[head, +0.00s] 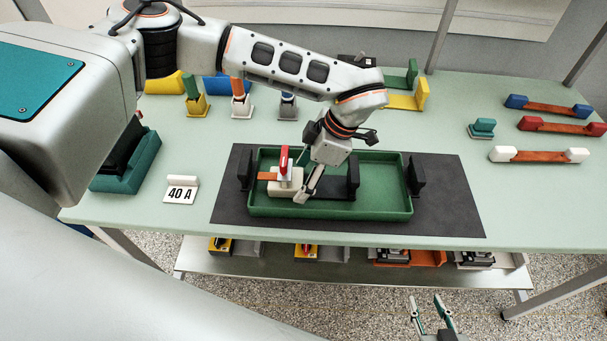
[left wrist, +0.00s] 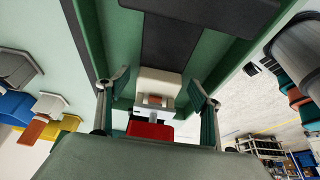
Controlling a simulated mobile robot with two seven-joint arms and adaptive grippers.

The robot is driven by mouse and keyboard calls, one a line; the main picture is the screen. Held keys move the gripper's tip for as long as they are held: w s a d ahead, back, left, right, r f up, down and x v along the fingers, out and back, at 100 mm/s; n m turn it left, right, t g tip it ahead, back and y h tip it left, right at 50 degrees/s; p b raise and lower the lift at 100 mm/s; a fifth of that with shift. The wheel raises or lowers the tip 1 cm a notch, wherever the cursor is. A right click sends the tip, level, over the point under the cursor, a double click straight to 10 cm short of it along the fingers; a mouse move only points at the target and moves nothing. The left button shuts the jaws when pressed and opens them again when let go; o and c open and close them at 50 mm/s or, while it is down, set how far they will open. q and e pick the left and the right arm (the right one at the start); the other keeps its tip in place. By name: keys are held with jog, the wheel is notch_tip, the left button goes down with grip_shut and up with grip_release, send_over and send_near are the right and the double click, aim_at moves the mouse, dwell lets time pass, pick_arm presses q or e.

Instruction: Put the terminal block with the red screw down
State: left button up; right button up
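The terminal block with the red screw (head: 284,180) sits upright inside the green tray (head: 385,210), at its left part. It has a white body, a red upright top and an orange-brown strip on its left. In the left wrist view the white block (left wrist: 158,84) and its red part (left wrist: 150,131) lie between my fingers. My left gripper (head: 304,178) is low in the tray at the block, its fingers spread on either side with gaps visible in the left wrist view (left wrist: 156,92). My right gripper (head: 430,315) is open and empty at the bottom, away from the table.
A "40 A" card (head: 181,190) is at left. Coloured blocks stand behind my left arm. Orange-brown bars with coloured ends (head: 540,156) lie at right. A shelf (head: 345,270) runs below.

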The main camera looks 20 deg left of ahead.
aim_at(323, 186)
pick_arm(q)
jog(key=shift+r, duration=0.1)
jog(key=b+v, duration=0.1)
jog(key=v, duration=1.1)
dwell(0.4)
